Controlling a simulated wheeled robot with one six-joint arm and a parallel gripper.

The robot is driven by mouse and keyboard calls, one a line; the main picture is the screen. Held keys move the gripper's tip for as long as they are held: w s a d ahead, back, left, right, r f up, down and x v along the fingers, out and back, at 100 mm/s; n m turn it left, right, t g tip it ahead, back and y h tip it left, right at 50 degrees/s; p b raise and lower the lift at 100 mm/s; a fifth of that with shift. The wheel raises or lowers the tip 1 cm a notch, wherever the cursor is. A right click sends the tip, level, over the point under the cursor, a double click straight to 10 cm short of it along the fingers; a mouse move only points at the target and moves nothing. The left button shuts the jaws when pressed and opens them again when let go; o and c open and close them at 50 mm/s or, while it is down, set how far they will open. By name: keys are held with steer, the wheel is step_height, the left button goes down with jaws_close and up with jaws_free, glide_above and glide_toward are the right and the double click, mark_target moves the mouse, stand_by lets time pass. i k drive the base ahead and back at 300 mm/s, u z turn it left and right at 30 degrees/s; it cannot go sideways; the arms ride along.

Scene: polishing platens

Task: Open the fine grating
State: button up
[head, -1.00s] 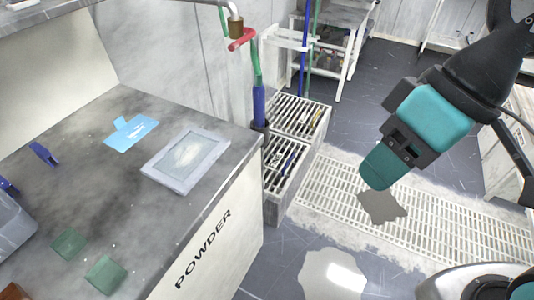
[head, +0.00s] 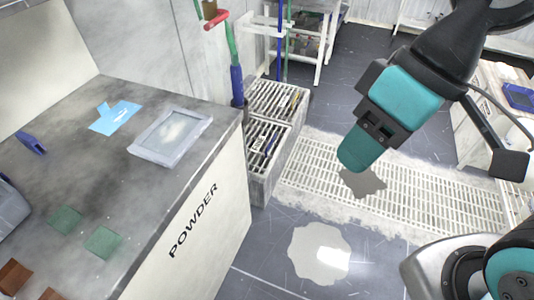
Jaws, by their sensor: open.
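Two slatted gratings cover low grey boxes by the wall, a far one (head: 277,97) and a near one (head: 256,137). Thin coloured items show at their slats. A long pale floor grating (head: 420,195) lies flat across the dark floor. I cannot tell which of these is the fine grating. My gripper (head: 359,150), teal and dark, hangs at the end of my arm above the floor grating in the picture, right of the boxes and apart from them. It is open, with nothing seen in it; its fingers are hard to make out.
Pipes (head: 236,75) rise beside the boxes. A pale puddle (head: 318,252) and a grey patch (head: 362,182) mark the floor.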

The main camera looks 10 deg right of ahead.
mark_target(259, 140)
steer(key=u, duration=0.55)
steer(key=k, duration=0.1)
steer(key=z, duration=0.85)
steer(key=i, duration=0.95)
steer(key=u, duration=0.5)
